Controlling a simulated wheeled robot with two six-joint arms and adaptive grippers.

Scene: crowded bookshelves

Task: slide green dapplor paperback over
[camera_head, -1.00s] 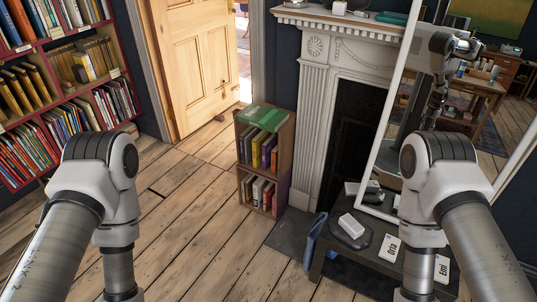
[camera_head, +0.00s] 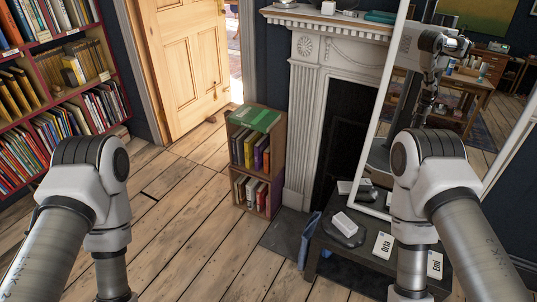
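A green paperback (camera_head: 254,119) lies flat on top of a small two-tier wooden bookcase (camera_head: 280,134); its title is too small to read, so I cannot tell if it is the dapplor one. Several upright books (camera_head: 250,153) stand on the bookcase's upper shelf and more (camera_head: 249,191) on its lower shelf. My two arms come in from the left and right, well in front of the bookcase and apart from it. Both grippers are below the bottom edge of the picture.
A red bookshelf (camera_head: 92,37) full of books stands at the left. A fireplace (camera_head: 304,113) is right of the bookcase. A dark low table (camera_head: 318,240) holds white blocks and name cards, with a large mirror (camera_head: 394,70) behind it. The wooden floor (camera_head: 180,225) before the bookcase is clear.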

